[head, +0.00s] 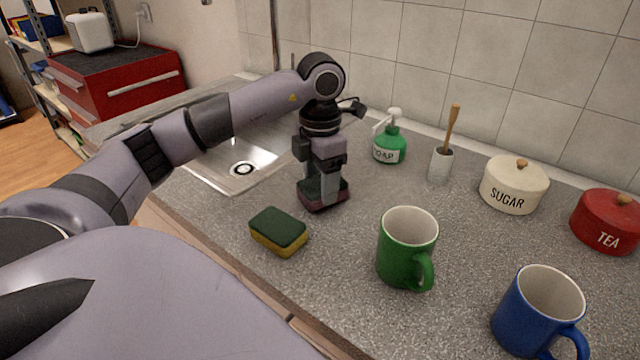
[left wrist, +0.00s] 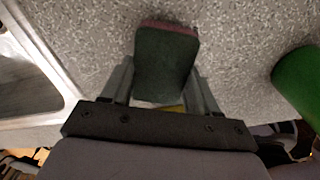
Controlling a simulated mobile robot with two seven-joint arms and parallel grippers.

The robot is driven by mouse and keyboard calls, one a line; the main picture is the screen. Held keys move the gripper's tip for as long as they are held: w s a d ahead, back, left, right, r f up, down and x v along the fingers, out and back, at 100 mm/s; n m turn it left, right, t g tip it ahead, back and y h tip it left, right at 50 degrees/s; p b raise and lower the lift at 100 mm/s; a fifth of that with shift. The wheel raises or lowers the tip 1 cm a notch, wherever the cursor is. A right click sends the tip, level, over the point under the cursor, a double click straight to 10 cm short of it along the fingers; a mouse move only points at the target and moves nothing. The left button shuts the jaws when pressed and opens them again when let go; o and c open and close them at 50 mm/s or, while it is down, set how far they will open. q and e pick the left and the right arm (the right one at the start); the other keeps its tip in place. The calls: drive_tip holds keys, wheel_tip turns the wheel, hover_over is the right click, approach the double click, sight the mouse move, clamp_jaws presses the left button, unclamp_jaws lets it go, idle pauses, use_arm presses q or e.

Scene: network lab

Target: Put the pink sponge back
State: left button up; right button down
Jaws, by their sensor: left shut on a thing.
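The pink sponge (head: 326,201) has a dark green top and a pink lower layer. My left gripper (head: 322,182) points down and is shut on it, near the sink's right side. In the left wrist view the sponge (left wrist: 165,62) sits between the two fingers, its pink edge at the far end. It is at or just above the worktop; I cannot tell whether it touches. A yellow sponge (head: 279,238) with a dark green top lies on the worktop to its front left. My right gripper is not in view.
A green mug (head: 405,250) stands to the right of the sponges, with a blue mug (head: 535,312) beyond. A soap bottle (head: 390,145), brush holder (head: 440,165), sugar pot (head: 513,187) and tea pot (head: 606,222) line the wall. The sink (head: 222,165) is on the left.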

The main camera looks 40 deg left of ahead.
sight(320, 184)
use_arm(q)
drive_tip(key=shift+f, duration=0.5)
drive_tip(key=o, duration=1)
drive_tip(key=shift+r+p, duration=1.15)
drive_tip(key=shift+r, duration=4.9)
drive_tip(key=shift+s, duration=0.1)
